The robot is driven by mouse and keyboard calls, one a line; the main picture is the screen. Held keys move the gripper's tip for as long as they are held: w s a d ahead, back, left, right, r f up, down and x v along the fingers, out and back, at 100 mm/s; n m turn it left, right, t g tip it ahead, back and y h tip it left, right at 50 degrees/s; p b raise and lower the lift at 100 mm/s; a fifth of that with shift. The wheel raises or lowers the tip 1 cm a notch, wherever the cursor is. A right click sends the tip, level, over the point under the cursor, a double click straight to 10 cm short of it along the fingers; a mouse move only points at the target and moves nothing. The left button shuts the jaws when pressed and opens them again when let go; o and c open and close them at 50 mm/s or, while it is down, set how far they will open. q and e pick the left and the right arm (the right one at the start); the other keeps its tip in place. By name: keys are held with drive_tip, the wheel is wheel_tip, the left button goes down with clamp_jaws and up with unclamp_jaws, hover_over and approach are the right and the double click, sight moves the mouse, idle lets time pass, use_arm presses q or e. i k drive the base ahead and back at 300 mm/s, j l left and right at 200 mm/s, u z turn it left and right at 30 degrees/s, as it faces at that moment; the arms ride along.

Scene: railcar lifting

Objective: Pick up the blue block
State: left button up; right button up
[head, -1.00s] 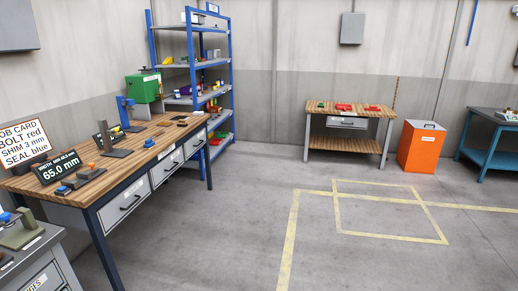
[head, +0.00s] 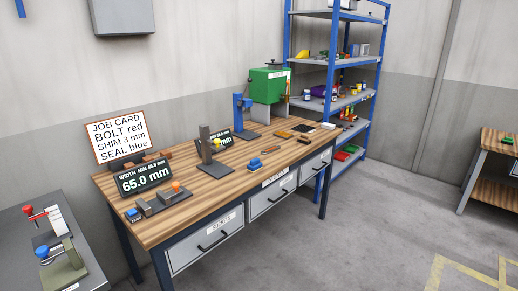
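A small blue block (head: 255,163) sits on the wooden workbench top (head: 230,180), near its front edge and right of a dark upright stand (head: 207,145). A smaller blue piece (head: 132,214) is part of a grey fixture (head: 160,203) with an orange piece at the bench's near left corner. I cannot tell for sure which of the two is the named block. Neither of my grippers shows in the head view.
A job card (head: 119,137) and a 65.0 mm display (head: 144,178) stand on the bench's left. A green box (head: 270,85) and blue press (head: 240,109) stand at its far end. Blue shelving (head: 335,60) stands behind. The floor (head: 340,245) in front is clear.

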sight(255, 165)
drive_tip(key=i, duration=1.5)
drive_tip(key=l+z, duration=0.05)
